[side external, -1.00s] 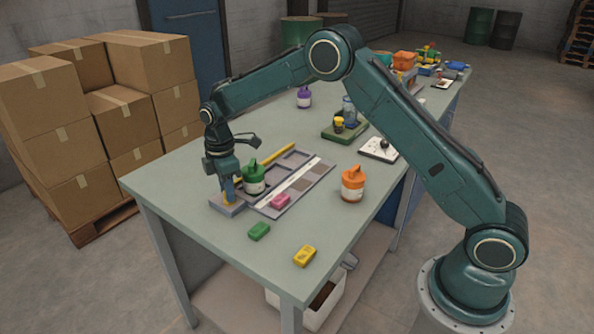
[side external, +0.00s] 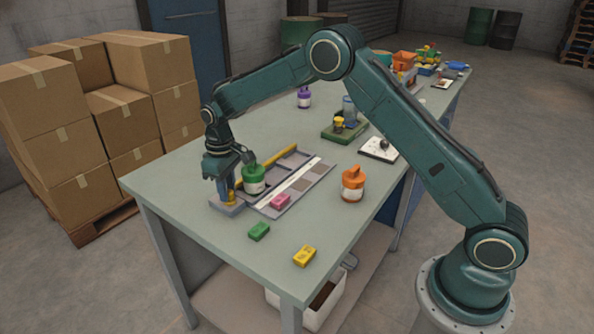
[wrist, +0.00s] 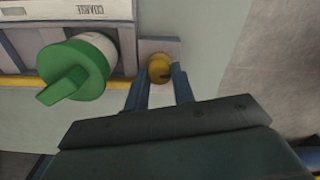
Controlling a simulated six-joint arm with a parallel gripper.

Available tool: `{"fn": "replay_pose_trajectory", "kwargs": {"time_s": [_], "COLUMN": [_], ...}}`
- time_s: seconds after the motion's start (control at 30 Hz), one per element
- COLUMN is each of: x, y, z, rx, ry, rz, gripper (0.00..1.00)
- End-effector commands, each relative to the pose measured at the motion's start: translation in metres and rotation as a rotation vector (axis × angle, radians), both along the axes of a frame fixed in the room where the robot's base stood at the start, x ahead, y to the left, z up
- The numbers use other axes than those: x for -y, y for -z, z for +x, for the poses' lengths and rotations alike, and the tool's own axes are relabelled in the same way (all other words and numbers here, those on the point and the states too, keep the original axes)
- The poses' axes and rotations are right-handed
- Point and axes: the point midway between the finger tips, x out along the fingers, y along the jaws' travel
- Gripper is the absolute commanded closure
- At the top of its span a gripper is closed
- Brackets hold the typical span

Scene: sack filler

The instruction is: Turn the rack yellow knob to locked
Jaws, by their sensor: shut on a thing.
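The yellow knob (wrist: 159,68) sits on a small grey block at the end of the rack (side external: 318,176). It also shows low between my fingers in the side view (side external: 231,198). A dark mark on the knob points to the right in the wrist view. My gripper (wrist: 160,84) points down with one finger on each side of the knob and is shut on it. The fingers cover part of the knob in the side view. I cannot read any locked label.
A green-lidded jar (side external: 253,181) stands in the rack close beside my gripper. A pink block (side external: 280,201) lies at the rack's near side. A green block (side external: 259,231), a yellow block (side external: 304,256) and an orange-lidded jar (side external: 353,184) stand on the open table.

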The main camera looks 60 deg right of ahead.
Motion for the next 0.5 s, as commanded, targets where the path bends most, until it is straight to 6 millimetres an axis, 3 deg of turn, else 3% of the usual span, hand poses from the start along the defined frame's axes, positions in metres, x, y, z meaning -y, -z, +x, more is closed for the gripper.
{"fn": "replay_pose_trajectory", "kwargs": {"time_s": [0.5], "x": [0.0010], "y": [-0.0002], "z": [-0.0007], "rx": [-0.003], "ry": [0.138], "rz": [-0.001], "gripper": [0.98]}}
